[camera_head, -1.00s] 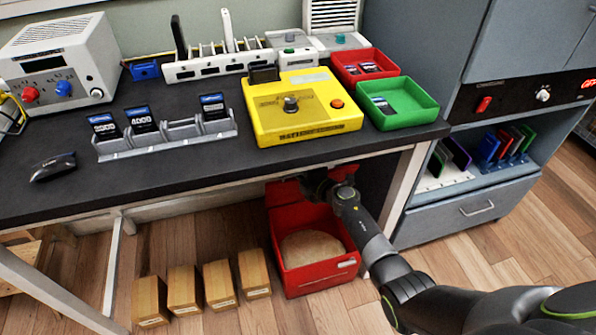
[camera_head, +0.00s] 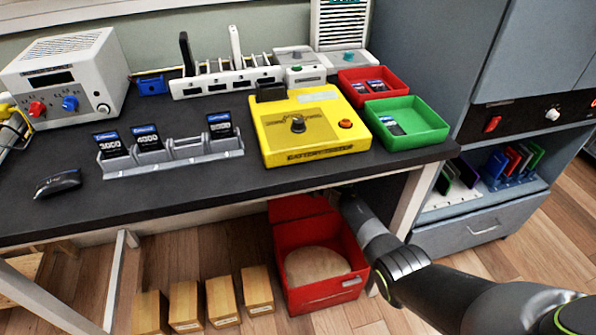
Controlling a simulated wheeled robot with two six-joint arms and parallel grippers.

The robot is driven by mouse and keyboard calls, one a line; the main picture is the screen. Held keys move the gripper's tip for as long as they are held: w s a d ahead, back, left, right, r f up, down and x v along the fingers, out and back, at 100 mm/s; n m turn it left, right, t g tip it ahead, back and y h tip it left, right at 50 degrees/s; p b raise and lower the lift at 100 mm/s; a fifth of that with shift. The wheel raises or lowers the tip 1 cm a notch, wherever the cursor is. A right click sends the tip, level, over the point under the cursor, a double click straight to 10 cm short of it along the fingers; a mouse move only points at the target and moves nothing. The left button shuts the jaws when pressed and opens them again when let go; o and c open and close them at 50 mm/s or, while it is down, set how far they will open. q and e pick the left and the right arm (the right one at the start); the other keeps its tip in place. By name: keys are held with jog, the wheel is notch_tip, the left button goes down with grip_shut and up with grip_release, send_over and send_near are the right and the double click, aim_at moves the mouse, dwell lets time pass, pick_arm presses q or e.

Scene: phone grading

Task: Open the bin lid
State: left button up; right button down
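The red bin (camera_head: 290,285) stands on the wooden floor under the table's right part. Its red lid (camera_head: 298,208) is tilted up at the back, and the sandy-coloured inside shows. My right arm comes in from the lower right and reaches under the table edge beside the lid. The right gripper's fingers are hidden behind the table edge, so their state and any contact with the lid do not show. My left gripper is not in view.
The black table (camera_head: 190,190) overhangs the bin, with a pale leg (camera_head: 408,205) to its right. Wooden blocks (camera_head: 222,300) stand left of the bin. A yellow tester (camera_head: 312,145) and a green tray (camera_head: 428,122) sit above. A grey cabinet (camera_head: 470,232) stands to the right.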

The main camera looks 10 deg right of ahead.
jog(key=shift+f, duration=0.2)
jog(key=shift+w, duration=0.15)
jog(key=shift+f, duration=0.1)
jog(key=c, duration=1.8)
grip_release()
